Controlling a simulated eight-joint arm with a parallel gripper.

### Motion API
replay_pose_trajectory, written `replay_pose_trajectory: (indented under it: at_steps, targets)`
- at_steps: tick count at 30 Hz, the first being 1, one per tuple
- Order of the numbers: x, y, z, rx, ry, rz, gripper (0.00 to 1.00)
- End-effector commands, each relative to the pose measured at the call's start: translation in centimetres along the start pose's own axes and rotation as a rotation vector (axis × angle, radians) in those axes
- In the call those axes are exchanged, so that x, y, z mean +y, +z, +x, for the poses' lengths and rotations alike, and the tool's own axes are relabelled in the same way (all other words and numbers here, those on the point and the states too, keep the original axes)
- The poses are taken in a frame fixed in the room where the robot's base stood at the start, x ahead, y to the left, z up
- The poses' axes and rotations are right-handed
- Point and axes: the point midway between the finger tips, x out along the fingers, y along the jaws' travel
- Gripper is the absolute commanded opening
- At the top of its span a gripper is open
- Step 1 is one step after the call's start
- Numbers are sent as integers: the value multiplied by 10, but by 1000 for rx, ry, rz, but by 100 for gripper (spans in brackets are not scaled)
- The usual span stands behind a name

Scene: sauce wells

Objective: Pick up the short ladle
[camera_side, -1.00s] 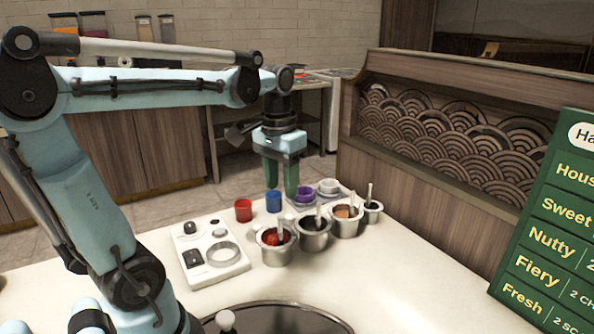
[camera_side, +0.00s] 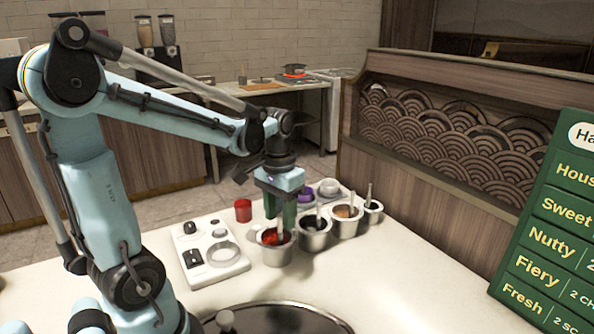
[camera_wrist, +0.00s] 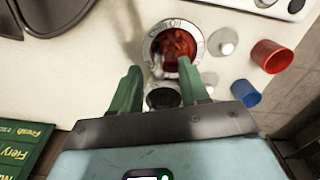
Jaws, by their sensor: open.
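Several metal pots with ladle handles stand in a row on the counter in the side view. The nearest pot (camera_side: 277,254) holds red sauce and shows in the wrist view, its rim (camera_wrist: 152,40) marked "Chili Oil". A short pale handle (camera_side: 280,231) stands in it, partly hidden near my fingers; I take it for the short ladle. Handles in the other pots rise higher. My gripper (camera_side: 280,214) is open, green fingers down, just above the red sauce pot. In the wrist view the fingers (camera_wrist: 160,68) are spread at this pot's near edge, with nothing visibly held.
A pot with dark sauce (camera_side: 315,241) stands close to the right. A red cup (camera_side: 243,210) stands behind left, and a blue cup (camera_wrist: 246,93) is nearby. A white device (camera_side: 212,265) lies left. A green menu board (camera_side: 550,220) stands at the right.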

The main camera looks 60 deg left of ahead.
Motion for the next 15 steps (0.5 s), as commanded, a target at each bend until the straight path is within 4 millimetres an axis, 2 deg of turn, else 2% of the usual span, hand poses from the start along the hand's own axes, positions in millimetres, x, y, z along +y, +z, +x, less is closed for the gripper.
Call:
replay_pose_trajectory:
  at_steps: [7,15]
  targets:
    - [1,0,29,0,0,0,45]
    - [1,1,39,0,0,0,45]
